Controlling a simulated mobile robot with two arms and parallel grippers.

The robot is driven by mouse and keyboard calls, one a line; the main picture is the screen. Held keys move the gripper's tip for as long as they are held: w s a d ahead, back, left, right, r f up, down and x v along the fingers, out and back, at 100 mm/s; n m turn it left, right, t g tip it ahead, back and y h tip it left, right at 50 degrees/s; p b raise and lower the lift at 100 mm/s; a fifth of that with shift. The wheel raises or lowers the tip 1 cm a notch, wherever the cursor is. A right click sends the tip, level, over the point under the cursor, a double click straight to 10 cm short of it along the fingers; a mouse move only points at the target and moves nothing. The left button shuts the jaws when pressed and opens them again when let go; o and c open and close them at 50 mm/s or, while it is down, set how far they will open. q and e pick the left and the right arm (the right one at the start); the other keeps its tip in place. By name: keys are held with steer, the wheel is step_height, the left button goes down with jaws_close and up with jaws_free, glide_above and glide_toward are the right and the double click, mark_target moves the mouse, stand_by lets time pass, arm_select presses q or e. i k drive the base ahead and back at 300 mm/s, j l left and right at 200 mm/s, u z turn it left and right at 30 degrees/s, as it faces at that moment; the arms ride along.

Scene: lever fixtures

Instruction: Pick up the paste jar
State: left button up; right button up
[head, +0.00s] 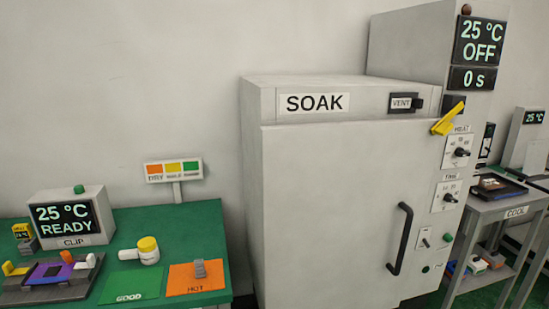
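A small white jar with a yellow lid (148,256), which looks like the paste jar, stands upright on the green bench top (195,226) at the lower left of the head view. A white rounded piece (128,254) sticks out at its left side; I cannot tell whether it is part of the jar or a separate thing. Neither of my grippers is in view, and nothing is seen holding the jar.
Around the jar are a "CLIP" display box (72,217), a dark fixture with coloured parts (52,276), a green "GOOD" mat (131,286) and an orange "HOT" mat (195,280) bearing a grey block. A large "SOAK" oven (330,190) stands right, with a "COOL" cart (515,211) beyond.

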mark_target(152, 257)
steer(key=u, duration=1.2)
steer(key=i+j+z, duration=0.4)
steer(key=j, duration=0.25)
steer(key=i+j+z, duration=0.2)
steer(key=j, duration=0.2)
steer(key=i+j+z, duration=0.2)
steer(key=j, duration=0.2)
